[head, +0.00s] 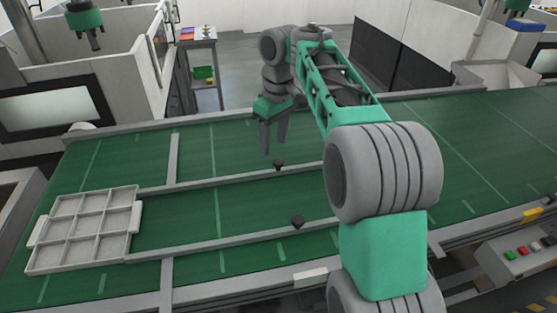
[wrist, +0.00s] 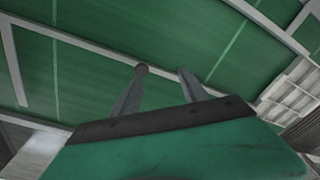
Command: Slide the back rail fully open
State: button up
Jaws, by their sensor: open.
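The back rail (head: 230,176) is a long grey bar across the green belt, with a dark knob (head: 278,164) standing on it. My gripper (head: 273,148) is open and empty, fingers pointing down, just above and behind this knob in the head view. In the wrist view the gripper (wrist: 161,72) has its two fingers apart. A round knob (wrist: 141,69) shows at the left fingertip there, on a grey rail (wrist: 70,42). I cannot tell whether the finger touches it; it does not look centred between the fingers.
A front rail (head: 230,241) with its own dark knob (head: 298,221) runs nearer me. A pale compartment tray (head: 85,228) sits at the rails' left ends. A grey crossbar (head: 173,158) stands behind the back rail. A control box (head: 520,258) is at lower right.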

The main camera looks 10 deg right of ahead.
jog(key=n, duration=0.2)
send_over(278, 161)
notch_tip(278, 161, down, 3)
jog(key=shift+d+r+g+h+b, duration=0.1)
jog(key=shift+g+h+b, duration=0.2)
jog(key=shift+h, duration=0.1)
notch_tip(278, 161, down, 8)
jog(key=b, duration=0.5)
jog(key=shift+r+b, duration=0.25)
jog(key=shift+b, duration=0.15)
jog(key=shift+r, duration=0.1)
grip_shut()
